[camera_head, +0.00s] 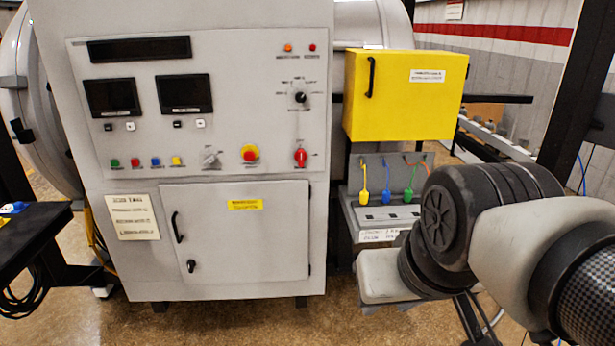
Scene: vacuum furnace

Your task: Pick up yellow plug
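The yellow plug (364,196) hangs on a yellow cable from the grey panel (373,168) under the yellow box. A blue plug (386,195) and a green plug (408,194) hang to its right on their own cables. My arm fills the lower right, its wrist close in front of the panel's right side and apart from the yellow plug in the picture. My gripper's fingers are not visible; the end of the arm is hidden behind its own links. The right part of the panel is covered by my arm.
A yellow box (405,95) juts out above the plugs. A labelled ledge with sockets (385,222) lies below them. The grey control cabinet (205,150) stands to the left. A black table (35,245) is at the far left. A dark post (577,95) stands right.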

